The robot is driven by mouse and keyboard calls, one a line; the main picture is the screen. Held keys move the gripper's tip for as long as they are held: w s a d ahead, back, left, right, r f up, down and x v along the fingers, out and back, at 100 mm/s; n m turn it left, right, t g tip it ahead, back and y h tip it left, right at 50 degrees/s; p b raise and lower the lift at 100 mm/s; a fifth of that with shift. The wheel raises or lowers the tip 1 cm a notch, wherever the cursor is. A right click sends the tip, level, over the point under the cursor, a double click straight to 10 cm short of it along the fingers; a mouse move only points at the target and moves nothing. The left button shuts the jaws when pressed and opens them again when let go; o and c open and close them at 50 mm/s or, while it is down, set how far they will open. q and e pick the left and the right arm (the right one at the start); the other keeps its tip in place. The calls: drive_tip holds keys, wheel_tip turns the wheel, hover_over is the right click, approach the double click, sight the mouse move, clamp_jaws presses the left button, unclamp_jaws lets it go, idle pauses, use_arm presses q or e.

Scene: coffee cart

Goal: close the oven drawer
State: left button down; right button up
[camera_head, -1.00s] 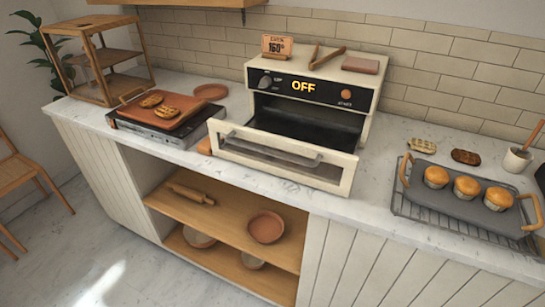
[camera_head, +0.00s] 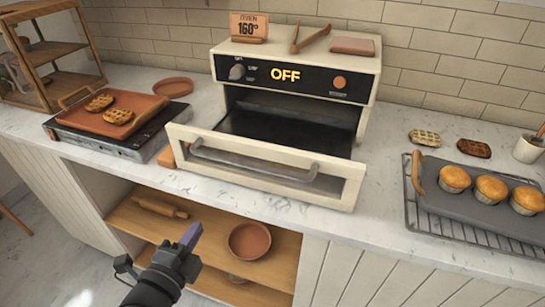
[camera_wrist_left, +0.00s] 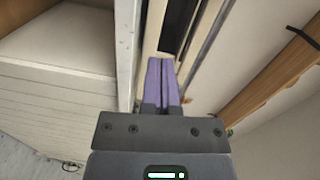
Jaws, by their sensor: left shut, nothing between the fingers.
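The cream oven (camera_head: 300,75) stands on the counter with its display reading OFF. Its drawer (camera_head: 265,168) is pulled out toward me, with a glass front and a long grey handle bar (camera_head: 252,163). The drawer front reaches the counter's front edge. My left gripper (camera_head: 190,236) is below and in front of the drawer, apart from it, in front of the open shelf. Its purple fingers are shut and empty, and they also show in the left wrist view (camera_wrist_left: 163,82). My right gripper is not in view.
A griddle with a brown tray (camera_head: 112,112) and waffles stands left of the oven. A muffin tray (camera_head: 455,205) on a rack stands to the right. Below the counter, shelves hold a rolling pin (camera_head: 160,206) and a bowl (camera_head: 249,240). A sign (camera_head: 249,26) and tongs (camera_head: 308,38) sit on the oven.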

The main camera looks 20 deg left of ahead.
use_arm(q)
drive_tip(key=shift+m+t+h, duration=0.3)
drive_tip(key=shift+m+t, duration=0.1)
drive_tip(key=shift+m, duration=0.2)
drive_tip(key=w+r+b, duration=0.1)
drive_tip(key=w, duration=0.3)
drive_tip(key=w+d+b, duration=0.1)
drive_tip(key=w, duration=0.4)
drive_tip(key=w+r+b, duration=0.1)
drive_tip(key=w, duration=0.3)
drive_tip(key=shift+w+d+r, duration=0.25)
drive_tip(key=shift+r, duration=0.05)
drive_tip(key=shift+w+r, duration=0.1)
drive_tip(key=shift+w, duration=0.3)
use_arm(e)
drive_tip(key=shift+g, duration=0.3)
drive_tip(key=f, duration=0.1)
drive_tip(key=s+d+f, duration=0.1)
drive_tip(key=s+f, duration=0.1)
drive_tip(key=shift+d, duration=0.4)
